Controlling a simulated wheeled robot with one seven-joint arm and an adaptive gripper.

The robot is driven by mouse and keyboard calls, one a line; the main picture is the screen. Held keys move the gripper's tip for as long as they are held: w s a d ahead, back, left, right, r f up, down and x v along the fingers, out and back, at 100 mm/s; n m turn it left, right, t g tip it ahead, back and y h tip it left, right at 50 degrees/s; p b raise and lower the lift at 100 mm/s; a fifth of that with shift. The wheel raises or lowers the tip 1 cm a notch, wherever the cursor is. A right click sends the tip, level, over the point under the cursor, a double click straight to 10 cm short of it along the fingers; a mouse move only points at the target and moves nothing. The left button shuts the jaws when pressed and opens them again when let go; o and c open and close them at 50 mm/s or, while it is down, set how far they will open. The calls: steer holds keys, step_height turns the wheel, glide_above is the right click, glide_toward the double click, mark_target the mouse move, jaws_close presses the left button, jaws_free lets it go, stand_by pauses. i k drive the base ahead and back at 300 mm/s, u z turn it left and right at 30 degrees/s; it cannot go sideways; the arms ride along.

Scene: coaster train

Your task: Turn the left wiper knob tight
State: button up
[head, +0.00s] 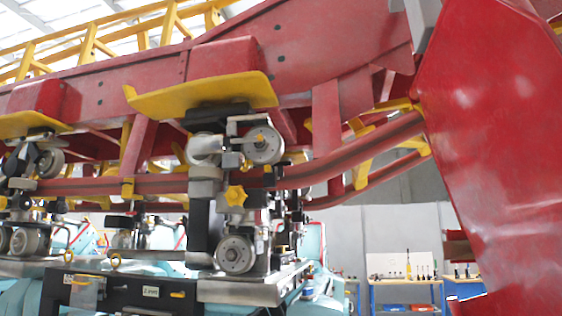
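A yellow star-shaped knob (236,196) sits on the wheel assembly (201,225) near the middle of the head view. It is on the front of the assembly, between an upper wheel (264,144) and a lower wheel (235,254). I cannot tell from this view how tight it is, or whether it is the left wiper knob. No wiper can be made out clearly. My gripper is not in view.
A red rail (340,160) runs through the wheel assembly, below a yellow curved plate (205,96). A big red panel (490,130) fills the right side. Blue workbenches (408,284) with tools stand behind. Another wheel assembly is at the left edge.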

mark_target(279, 171)
steer(key=u, duration=1.8)
steer(key=i, duration=0.85)
steer(key=z, duration=0.8)
